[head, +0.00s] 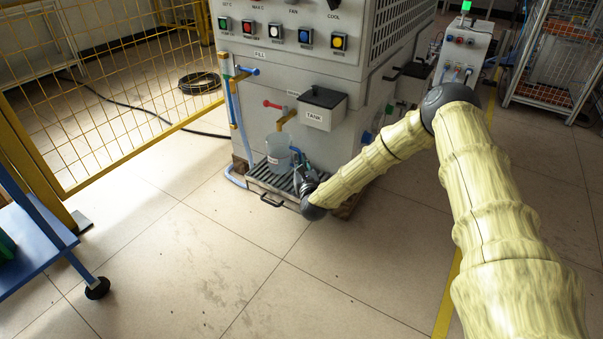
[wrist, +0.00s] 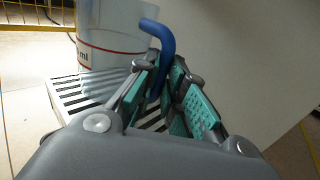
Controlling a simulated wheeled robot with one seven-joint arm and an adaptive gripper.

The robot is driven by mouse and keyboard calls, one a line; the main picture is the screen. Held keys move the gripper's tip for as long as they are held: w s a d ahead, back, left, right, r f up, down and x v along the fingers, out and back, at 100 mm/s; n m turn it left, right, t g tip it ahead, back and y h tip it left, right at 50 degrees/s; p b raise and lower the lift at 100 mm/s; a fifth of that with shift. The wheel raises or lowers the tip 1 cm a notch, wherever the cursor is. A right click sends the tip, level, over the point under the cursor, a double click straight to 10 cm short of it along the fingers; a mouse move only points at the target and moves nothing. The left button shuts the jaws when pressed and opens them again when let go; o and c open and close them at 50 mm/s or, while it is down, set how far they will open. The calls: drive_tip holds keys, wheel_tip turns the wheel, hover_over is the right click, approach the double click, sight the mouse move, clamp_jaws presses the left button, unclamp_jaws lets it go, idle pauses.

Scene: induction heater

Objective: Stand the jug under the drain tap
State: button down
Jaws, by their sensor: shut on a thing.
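The jug (head: 279,156) is translucent and pale, with a red line and a blue handle. It appears upright on or just above the slatted drip tray (head: 262,184), below the brass drain tap (head: 286,118) with its red lever. I cannot tell whether its base touches the slats. My gripper (head: 299,168) is to the right of the jug, shut on its handle. In the wrist view the jug (wrist: 108,35) is at upper left, and the blue handle (wrist: 166,45) runs down between the teal finger pads of my gripper (wrist: 165,85). The jug's top is cut off there.
The grey machine (head: 300,65) stands right behind the tray. A tank box (head: 322,108) juts out right of the tap. A fill tap (head: 243,72) with a blue hose is at left. Yellow mesh fencing (head: 110,90) and a blue cart (head: 40,245) are further left. The front floor is clear.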

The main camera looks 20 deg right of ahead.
drive_tip(key=shift+w+d+f, duration=0.1)
drive_tip(key=shift+w+d, duration=0.25)
drive_tip(key=shift+w, duration=0.25)
drive_tip(key=shift+f+b, duration=1.1)
drive_tip(key=shift+f, duration=0.7)
drive_tip(key=c, duration=1.5)
unclamp_jaws()
